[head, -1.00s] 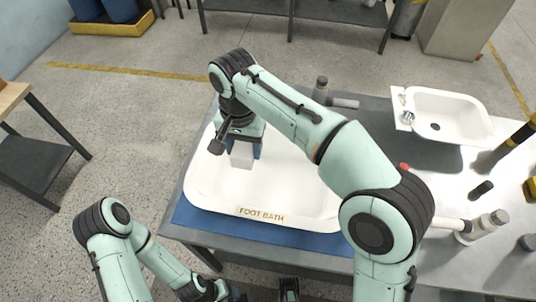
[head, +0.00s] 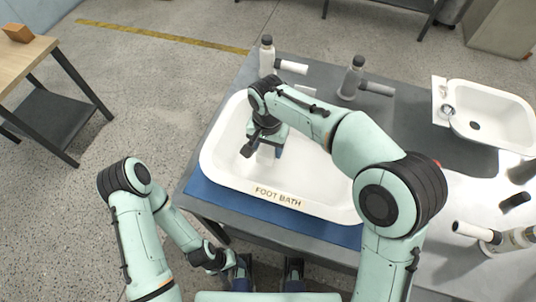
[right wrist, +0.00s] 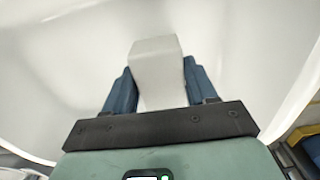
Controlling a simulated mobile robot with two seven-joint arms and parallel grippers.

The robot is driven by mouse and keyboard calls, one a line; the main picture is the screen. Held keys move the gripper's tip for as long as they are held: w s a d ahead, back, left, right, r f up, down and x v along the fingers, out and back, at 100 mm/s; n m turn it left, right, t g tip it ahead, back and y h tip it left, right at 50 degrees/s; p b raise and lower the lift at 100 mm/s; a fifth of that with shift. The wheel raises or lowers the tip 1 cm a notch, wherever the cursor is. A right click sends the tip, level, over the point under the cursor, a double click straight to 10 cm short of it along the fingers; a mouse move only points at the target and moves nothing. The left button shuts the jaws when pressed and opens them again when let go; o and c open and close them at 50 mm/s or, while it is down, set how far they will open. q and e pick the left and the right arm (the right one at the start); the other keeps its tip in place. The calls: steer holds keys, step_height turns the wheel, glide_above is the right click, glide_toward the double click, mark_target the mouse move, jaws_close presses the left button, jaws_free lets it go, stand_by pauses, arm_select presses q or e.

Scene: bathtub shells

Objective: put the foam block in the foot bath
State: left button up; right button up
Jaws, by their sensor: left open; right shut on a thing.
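The foot bath (head: 322,203) is a white basin with a "FOOT BATH" label on its front rim, standing on the table. My right gripper (head: 268,150) is over the left part of the basin, pointing down into it. It is shut on the pale grey foam block (right wrist: 157,60), whose sides sit between the two blue fingers in the right wrist view. The block (head: 265,152) is mostly hidden by the gripper in the head view. Whether it touches the basin floor is unclear. My left gripper (head: 268,272) is open and empty, in front of the table.
A blue mat (head: 230,200) lies under the foot bath. A small white sink (head: 490,112) is at the right of the table (head: 413,128). A wooden side table (head: 22,62) is at the far left.

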steer(key=shift+f, duration=2.25)
steer(key=shift+f+b, duration=0.2)
steer(key=shift+b, duration=0.15)
steer(key=o, duration=1)
steer(key=shift+r, duration=0.1)
step_height(320, 180, up, 12)
steer(key=shift+r+p, duration=0.15)
steer(key=shift+p, duration=0.85)
